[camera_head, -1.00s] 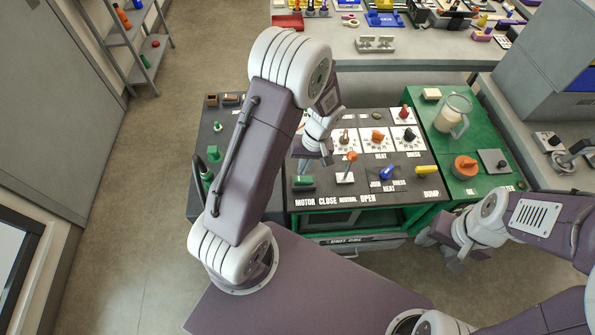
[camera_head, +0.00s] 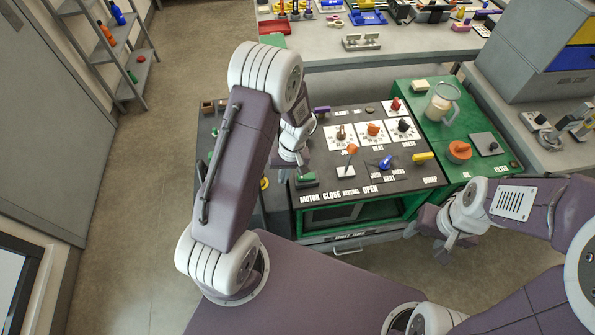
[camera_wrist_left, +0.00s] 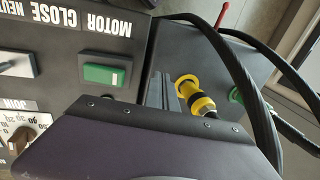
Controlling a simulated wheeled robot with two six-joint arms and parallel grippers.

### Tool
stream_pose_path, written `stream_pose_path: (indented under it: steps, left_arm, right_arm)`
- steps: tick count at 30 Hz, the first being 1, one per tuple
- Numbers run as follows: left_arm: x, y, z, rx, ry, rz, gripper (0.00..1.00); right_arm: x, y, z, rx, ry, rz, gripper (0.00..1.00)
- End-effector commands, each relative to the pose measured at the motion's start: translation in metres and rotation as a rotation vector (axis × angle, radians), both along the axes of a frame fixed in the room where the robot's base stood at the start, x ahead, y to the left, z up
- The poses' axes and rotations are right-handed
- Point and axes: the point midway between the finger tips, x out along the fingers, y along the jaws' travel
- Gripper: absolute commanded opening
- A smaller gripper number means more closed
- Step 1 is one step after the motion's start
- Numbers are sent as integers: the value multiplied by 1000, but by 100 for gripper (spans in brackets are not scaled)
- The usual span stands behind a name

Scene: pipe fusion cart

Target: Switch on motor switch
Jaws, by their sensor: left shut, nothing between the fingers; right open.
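The motor switch is a green rocker (camera_head: 307,179) in a dark frame above the MOTOR label, at the front left corner of the black panel (camera_head: 420,188). The green rocker (camera_wrist_left: 104,75) also shows in the left wrist view, uncovered. My left gripper (camera_head: 302,168) is shut and empty, close behind the switch and over the panel in the head view. Whether it touches the switch I cannot tell. In the left wrist view the gripper's dark body (camera_wrist_left: 150,145) fills the bottom. My right gripper (camera_head: 437,238) is open and empty in front of the cart's right part.
An orange-tipped lever (camera_head: 351,150), a blue knob (camera_head: 385,163) and a yellow handle (camera_head: 423,157) stand on the panel. A yellow connector (camera_wrist_left: 194,95) and black cables (camera_wrist_left: 235,65) lie beside the panel. A green surface with a clear jug (camera_head: 442,103) is at right.

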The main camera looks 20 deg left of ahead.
Motion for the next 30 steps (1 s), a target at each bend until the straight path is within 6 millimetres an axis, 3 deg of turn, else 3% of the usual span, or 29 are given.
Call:
stream_pose_path:
  steps: [19,30]
  left_arm:
    - [-1,1,-7,0,0,0,0]
    - [7,-11,-4,0,0,0,0]
  right_arm:
    - [0,0,-7,0,0,0,57]
    - [0,0,-4,0,0,0,57]
